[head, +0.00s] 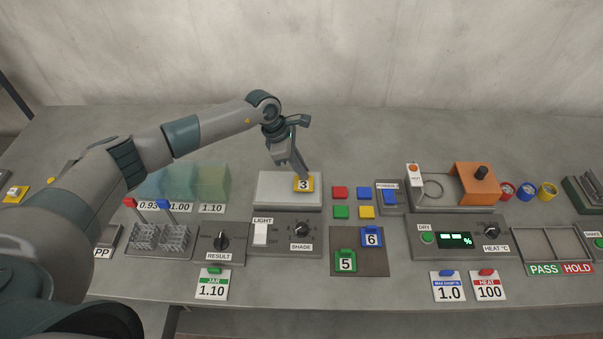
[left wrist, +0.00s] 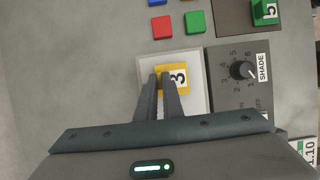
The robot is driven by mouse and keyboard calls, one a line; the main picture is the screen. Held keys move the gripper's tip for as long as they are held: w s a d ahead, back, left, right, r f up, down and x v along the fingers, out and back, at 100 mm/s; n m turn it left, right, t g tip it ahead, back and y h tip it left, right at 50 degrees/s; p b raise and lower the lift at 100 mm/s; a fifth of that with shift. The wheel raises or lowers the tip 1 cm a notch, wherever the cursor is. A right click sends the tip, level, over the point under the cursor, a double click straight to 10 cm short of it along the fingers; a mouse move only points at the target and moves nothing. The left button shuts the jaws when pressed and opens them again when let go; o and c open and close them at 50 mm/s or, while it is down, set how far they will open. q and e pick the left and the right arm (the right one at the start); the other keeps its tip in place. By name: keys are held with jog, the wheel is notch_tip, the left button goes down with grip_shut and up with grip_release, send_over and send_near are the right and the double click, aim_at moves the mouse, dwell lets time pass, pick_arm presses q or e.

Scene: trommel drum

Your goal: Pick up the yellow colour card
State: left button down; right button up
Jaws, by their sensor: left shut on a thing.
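The yellow colour card (head: 303,185) bears a black 3 on a white field and is at the right part of the pale light panel (head: 275,193). In the left wrist view the yellow card (left wrist: 181,77) is at my fingertips, over the same panel (left wrist: 197,101). My left gripper (head: 299,174) reaches down to the card from above, and its fingers (left wrist: 165,78) are shut on it. I cannot tell whether the card touches the panel. The fingers hide part of the card. My right gripper is not in view.
Red, blue, green and yellow squares (head: 353,202) lie right of the panel. The SHADE knob (head: 301,230) and LIGHT switch (head: 260,234) are in front. Green card 5 (head: 346,262) and blue card 6 (head: 372,237) rest on a dark tray (head: 374,265). Clear jars (head: 184,181) stand left.

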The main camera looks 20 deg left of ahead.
pick_arm(q)
jog(key=r, duration=0.1)
jog(key=r+b, duration=0.1)
jog(key=d+r+b, duration=0.1)
jog(key=shift+s, duration=0.25)
jog(key=s+d+r+b, duration=0.4)
jog(key=s+d+r, duration=0.1)
jog(key=d, duration=0.4)
jog(key=shift+s+r, duration=0.15)
jog(key=shift+r, duration=0.75)
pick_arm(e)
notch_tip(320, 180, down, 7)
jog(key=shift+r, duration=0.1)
pick_arm(q)
jog(key=s+a+r+m+g+y, duration=0.1)
jog(key=s+a+m, duration=0.4)
jog(key=m, duration=0.5)
jog(key=s+a+r+m+g+y, duration=0.1)
jog(key=s+a+m+g+y, duration=0.2)
jog(key=s+m, duration=0.7)
jog(key=a+m+g, duration=0.1)
jog(key=a, duration=0.1)
jog(key=shift+a+g, duration=0.3)
jog(key=shift+g, duration=0.1)
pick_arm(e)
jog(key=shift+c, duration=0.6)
